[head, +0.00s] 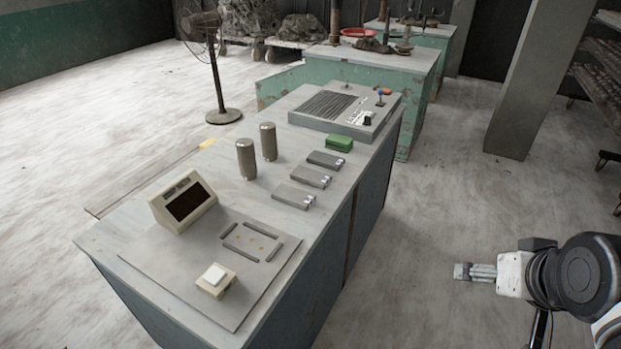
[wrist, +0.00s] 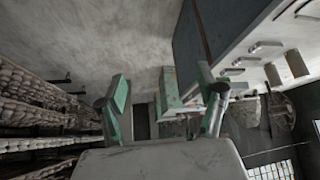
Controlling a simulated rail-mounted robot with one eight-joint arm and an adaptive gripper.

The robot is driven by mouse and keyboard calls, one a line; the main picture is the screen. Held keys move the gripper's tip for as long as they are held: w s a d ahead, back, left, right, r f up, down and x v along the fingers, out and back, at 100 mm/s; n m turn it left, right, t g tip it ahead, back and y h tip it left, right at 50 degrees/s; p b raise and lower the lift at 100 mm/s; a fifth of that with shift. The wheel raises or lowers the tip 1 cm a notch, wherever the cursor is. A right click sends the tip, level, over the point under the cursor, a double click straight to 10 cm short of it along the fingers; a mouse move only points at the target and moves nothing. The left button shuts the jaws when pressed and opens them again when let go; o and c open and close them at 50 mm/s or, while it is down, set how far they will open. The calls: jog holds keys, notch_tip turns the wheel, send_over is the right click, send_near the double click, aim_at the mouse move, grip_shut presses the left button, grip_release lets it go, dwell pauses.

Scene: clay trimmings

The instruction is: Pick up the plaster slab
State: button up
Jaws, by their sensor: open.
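Three flat grey slabs lie in a row on the workbench in the head view: a near one (head: 294,196), a middle one (head: 311,176) and a far one (head: 326,160). Each has a small pale mark at one end. I cannot tell for certain which is the plaster slab. They also show small and tilted in the wrist view, with one slab (wrist: 268,46) at upper right. My gripper (head: 464,271) is off the bench's right side in the head view, well apart from the slabs. In the wrist view my gripper (wrist: 166,98) has its fingers spread, with nothing between them.
The workbench (head: 232,190) also holds two grey cylinders (head: 257,150), a green block (head: 339,143), a cream display box (head: 183,201), a small white-topped box (head: 216,281) and a control panel (head: 345,108). Open floor lies between bench and gripper. Shelves (head: 600,70) stand far right.

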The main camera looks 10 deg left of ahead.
jog(key=shift+o, duration=0.5)
jog(key=w+a+r+m+g+y, duration=0.1)
jog(key=w+a+r+m, duration=0.25)
jog(key=w, duration=0.35)
jog(key=w+a+r+m, duration=0.2)
jog(key=w+r, duration=0.2)
jog(key=w, duration=0.2)
jog(key=m+g+y, duration=0.3)
jog(key=m+g, duration=0.2)
jog(key=m, duration=1.1)
send_over(311, 175)
jog(key=s+d, duration=0.1)
jog(key=d, duration=0.4)
notch_tip(311, 175, down, 17)
jog(key=shift+n, duration=0.25)
jog(key=x, duration=1.3)
jog(key=shift+s+a+f, duration=0.1)
jog(key=shift+a+f, duration=0.05)
jog(key=shift+a, duration=0.05)
jog(key=c, duration=1.3)
jog(key=shift+c, duration=0.6)
